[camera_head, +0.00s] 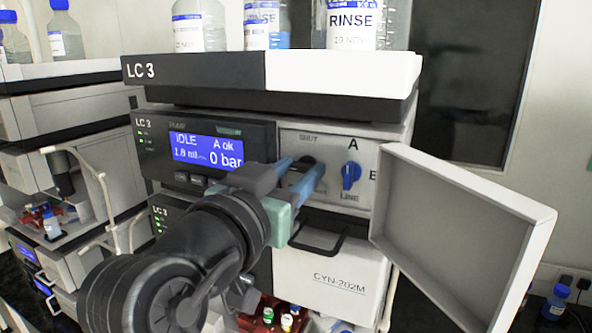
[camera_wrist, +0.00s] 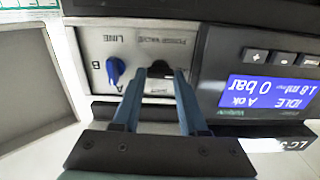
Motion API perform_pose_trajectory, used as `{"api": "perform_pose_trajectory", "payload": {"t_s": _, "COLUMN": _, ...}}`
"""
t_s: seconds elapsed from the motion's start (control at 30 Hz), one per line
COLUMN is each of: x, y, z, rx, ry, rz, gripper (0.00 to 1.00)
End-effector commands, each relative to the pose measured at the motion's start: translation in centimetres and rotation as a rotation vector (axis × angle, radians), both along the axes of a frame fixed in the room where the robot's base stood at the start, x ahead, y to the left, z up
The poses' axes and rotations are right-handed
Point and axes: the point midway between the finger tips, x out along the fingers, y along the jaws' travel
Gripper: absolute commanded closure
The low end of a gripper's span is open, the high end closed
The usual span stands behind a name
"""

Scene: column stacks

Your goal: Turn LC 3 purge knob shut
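The LC 3 module (camera_head: 140,71) stands in the middle, its front valve panel facing me. The purge knob is dark and sits on that panel under the SHUT label; in the wrist view the knob (camera_wrist: 160,70) shows between my fingertips. My gripper (camera_head: 306,170) reaches the panel with its two blue fingers, one on either side of the knob. The fingers are apart, but whether they press on the knob I cannot tell. They hide much of the knob in the head view, and its pointing direction is unclear.
A blue selector knob (camera_head: 350,175) with A, B and LINE marks is close to the right of my fingers. An open door panel (camera_head: 460,225) juts out at the right. A black handle (camera_head: 320,243) sticks out below. Bottles (camera_head: 352,22) stand on top. The pump display (camera_head: 206,150) reads IDLE, 0 bar.

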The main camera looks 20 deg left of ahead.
Motion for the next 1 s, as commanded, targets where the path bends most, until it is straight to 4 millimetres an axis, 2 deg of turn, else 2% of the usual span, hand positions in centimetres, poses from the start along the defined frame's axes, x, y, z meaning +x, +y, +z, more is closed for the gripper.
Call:
{"api": "perform_pose_trajectory", "payload": {"t_s": 0.47, "x": -0.06, "y": 0.02, "z": -0.02, "rx": 0.074, "ry": -0.007, "rz": 0.001, "gripper": 1.0}}
{"api": "perform_pose_trajectory", "payload": {"t_s": 1.0, "x": -0.09, "y": -0.14, "z": -0.22, "rx": 0.53, "ry": -0.024, "rz": 0.002, "gripper": 1.0}}
